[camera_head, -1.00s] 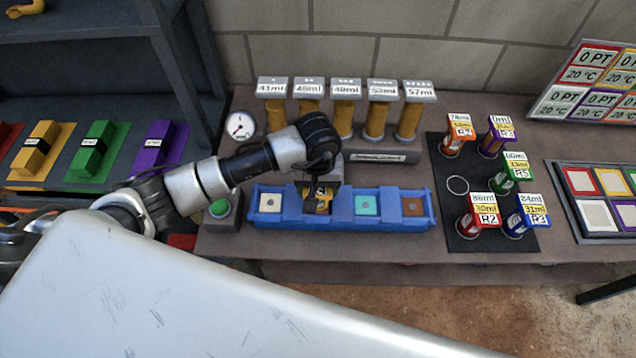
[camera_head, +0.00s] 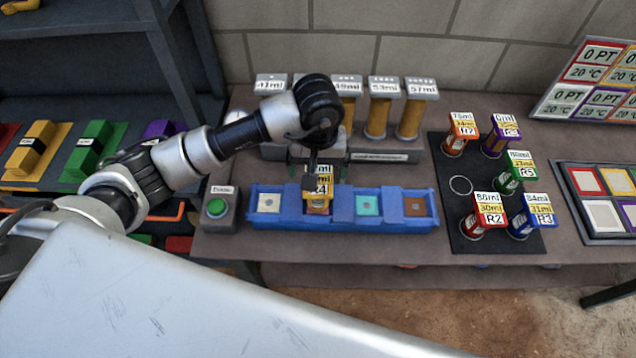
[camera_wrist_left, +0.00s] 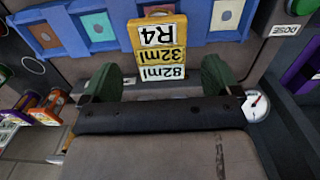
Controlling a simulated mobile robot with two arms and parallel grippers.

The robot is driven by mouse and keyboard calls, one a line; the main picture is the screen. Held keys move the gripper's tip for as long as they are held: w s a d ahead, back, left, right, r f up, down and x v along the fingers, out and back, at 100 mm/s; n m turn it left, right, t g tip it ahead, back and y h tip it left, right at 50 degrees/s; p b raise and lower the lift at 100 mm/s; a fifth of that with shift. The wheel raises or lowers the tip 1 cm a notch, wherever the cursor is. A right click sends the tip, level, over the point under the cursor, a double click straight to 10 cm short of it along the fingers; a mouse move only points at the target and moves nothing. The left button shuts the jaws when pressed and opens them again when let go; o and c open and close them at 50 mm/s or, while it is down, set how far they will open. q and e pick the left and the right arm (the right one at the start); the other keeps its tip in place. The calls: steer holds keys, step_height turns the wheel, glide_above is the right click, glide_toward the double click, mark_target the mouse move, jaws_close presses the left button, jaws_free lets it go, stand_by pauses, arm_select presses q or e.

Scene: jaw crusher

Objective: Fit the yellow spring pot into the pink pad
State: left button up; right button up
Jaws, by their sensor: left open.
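The yellow spring pot (camera_head: 319,188), labelled R4, 32ml and 82ml, stands at the second compartment from the left of the blue tray (camera_head: 341,209). It also shows in the left wrist view (camera_wrist_left: 159,45), between the teal and cream pads. The pink pad is mostly or wholly hidden by the pot, and I cannot tell whether the pot is fully seated. My left gripper (camera_head: 316,166) is open just above and behind the pot. In the left wrist view its fingers (camera_wrist_left: 158,80) are spread apart with a gap between them, and the pot is beyond them. My right gripper is not in view.
A cream pad (camera_head: 268,203), a teal pad (camera_head: 368,206) and a brown pad (camera_head: 414,207) show in the tray. A green button box (camera_head: 217,208) is left of it. Capped dispensers (camera_head: 377,118) stand behind. Several other pots stand on a black mat (camera_head: 461,215) at right.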

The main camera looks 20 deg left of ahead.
arm_select(q)
step_height(320, 180, up, 5)
steer(key=shift+r+b, duration=0.15)
steer(key=shift+b, duration=0.45)
